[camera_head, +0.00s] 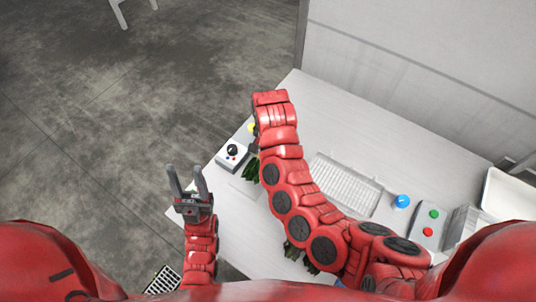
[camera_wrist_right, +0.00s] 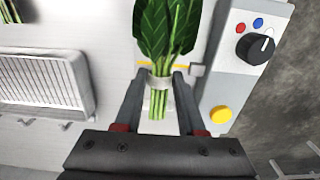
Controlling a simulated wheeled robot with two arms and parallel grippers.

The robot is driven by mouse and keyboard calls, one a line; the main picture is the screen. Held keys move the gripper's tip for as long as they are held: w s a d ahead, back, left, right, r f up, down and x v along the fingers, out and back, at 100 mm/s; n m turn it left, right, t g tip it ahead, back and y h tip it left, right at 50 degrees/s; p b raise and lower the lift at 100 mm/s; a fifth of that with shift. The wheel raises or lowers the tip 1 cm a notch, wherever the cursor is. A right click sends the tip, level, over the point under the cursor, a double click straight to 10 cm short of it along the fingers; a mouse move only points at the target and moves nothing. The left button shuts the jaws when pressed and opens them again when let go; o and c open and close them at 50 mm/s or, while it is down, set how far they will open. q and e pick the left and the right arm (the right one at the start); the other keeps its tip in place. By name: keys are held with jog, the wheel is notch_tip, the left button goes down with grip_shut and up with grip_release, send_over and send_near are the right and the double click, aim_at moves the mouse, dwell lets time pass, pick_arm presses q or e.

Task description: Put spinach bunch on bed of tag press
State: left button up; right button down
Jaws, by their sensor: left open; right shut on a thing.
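The spinach bunch (camera_wrist_right: 167,30), dark leaves over pale banded stems, is between the fingers of my right gripper (camera_wrist_right: 160,80), which is shut on its stems. In the head view, some of its leaves (camera_head: 251,169) show beside my right arm, which hides the right gripper. The tag press (camera_head: 233,153) is a grey box with a black knob; in the right wrist view (camera_wrist_right: 234,85) it stands just right of the bunch. The bunch is over a pale surface beside it; I cannot tell whether it touches. My left gripper (camera_head: 187,182) is open and empty, off the table's left edge.
A white ribbed tray (camera_head: 345,184) lies right of my right arm. Beyond it are a blue-topped object (camera_head: 402,201) and a box with green and red buttons (camera_head: 429,222). More greens (camera_head: 296,250) lie near the table's front. A wall panel stands behind.

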jog(key=shift+w, duration=0.2)
jog(key=shift+f+p, duration=0.1)
jog(key=shift+p, duration=0.2)
notch_tip(320, 180, down, 3)
jog(key=shift+r+p, duration=0.1)
jog(key=shift+p, duration=0.8)
jog(key=shift+f, duration=0.3)
jog(key=shift+f, duration=0.1)
jog(key=shift+f+b, duration=0.15)
jog(key=shift+b, duration=0.15)
jog(key=c, duration=0.5)
grip_release()
